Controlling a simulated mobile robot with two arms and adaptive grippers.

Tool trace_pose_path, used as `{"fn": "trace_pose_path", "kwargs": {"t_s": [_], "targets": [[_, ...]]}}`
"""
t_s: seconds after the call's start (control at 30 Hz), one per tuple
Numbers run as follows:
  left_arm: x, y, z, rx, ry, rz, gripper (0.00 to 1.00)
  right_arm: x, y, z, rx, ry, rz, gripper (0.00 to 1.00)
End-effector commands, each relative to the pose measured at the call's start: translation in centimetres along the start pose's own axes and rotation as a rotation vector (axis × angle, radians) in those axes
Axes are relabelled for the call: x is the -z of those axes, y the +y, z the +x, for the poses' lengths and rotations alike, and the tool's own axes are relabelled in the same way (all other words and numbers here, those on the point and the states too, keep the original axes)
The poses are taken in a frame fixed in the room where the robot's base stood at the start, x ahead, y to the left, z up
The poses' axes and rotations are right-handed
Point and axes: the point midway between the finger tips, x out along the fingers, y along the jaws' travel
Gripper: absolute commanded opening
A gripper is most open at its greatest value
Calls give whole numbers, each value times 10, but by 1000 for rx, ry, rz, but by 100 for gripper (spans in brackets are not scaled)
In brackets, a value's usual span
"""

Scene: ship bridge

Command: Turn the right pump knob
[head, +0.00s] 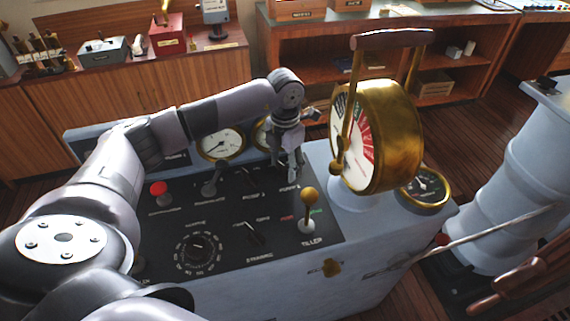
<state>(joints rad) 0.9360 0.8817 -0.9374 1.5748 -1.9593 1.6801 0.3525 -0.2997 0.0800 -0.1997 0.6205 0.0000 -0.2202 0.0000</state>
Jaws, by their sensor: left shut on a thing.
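The black control panel (160,235) on the grey console carries two pump knobs side by side. The left pump knob (249,177) shows above its label. The right pump knob is mostly hidden under my left gripper (290,172), whose fingers point down just above the right pump label. My left gripper is shut on this knob. The knob's exact angle cannot be read. My right gripper is not in view.
A brass-knobbed tiller lever (309,208) stands just in front of my left gripper. The large brass telegraph (395,135) rises close on its right. A red-topped lever (159,190), a gauge (220,143) and a round dial (199,250) are farther left.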

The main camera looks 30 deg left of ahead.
Motion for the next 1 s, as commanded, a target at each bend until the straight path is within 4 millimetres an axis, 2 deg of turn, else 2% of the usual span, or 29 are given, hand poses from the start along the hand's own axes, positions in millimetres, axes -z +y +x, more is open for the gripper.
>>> {"fn": "trace_pose_path", "kwargs": {"t_s": [0.53, 0.57, 0.6, 0.7, 1.0], "targets": [[0, 0, 0, 0, 1, -28, 24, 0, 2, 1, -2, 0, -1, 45], [0, 0, 0, 0, 1, -28, 53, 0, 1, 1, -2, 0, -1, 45], [0, 0, 0, 0, 1, -28, 55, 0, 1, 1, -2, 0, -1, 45], [0, 0, 0, 0, 1, -27, 60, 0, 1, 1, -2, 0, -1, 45], [0, 0, -2, 0, 0, -26, 60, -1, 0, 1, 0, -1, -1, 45]]}}
